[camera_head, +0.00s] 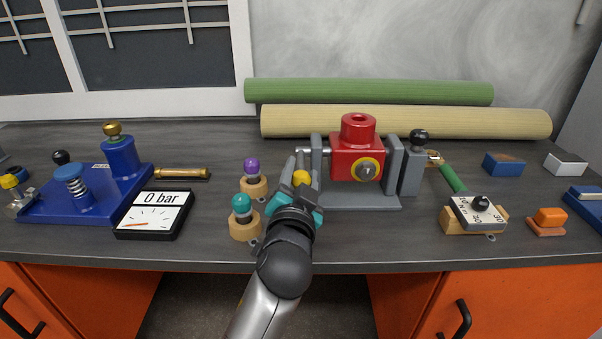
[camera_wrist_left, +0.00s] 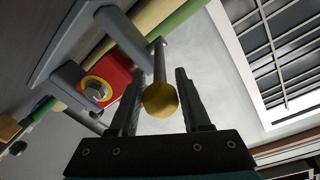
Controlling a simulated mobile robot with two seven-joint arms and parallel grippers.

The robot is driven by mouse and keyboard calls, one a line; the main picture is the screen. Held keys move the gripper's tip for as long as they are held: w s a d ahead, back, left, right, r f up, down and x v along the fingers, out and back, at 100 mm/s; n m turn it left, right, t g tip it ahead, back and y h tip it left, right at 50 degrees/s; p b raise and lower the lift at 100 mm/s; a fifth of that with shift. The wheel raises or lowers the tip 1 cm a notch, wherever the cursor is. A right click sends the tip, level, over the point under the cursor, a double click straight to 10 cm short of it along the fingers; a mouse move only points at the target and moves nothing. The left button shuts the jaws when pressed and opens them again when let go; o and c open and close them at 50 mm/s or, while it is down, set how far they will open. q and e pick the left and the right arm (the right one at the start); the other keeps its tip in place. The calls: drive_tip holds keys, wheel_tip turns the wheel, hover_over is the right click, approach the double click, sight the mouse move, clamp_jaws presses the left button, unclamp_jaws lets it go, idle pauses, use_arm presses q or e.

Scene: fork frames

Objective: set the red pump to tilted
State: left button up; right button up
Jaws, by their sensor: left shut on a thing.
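The red pump (camera_head: 356,158), a red block with a round collar on top, sits upright between two grey uprights of a grey stand (camera_head: 360,202). It also shows in the left wrist view (camera_wrist_left: 117,72), partly behind the stand. A yellow ball knob (camera_head: 301,177) on a metal rod is at the stand's left side; in the left wrist view the knob (camera_wrist_left: 160,99) lies between the fingers. My left gripper (camera_head: 300,180) is shut on this knob, left of the pump. My right gripper is not in view.
A black knob (camera_head: 419,137) tops a grey block at the stand's right. Purple (camera_head: 251,166) and teal (camera_head: 241,204) knobs stand close left of my gripper. A blue fixture (camera_head: 75,195) and a gauge reading 0 bar (camera_head: 153,214) are further left. Rolled mats (camera_head: 400,120) lie behind.

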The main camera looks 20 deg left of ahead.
use_arm(q)
clamp_jaws()
idle(0.9)
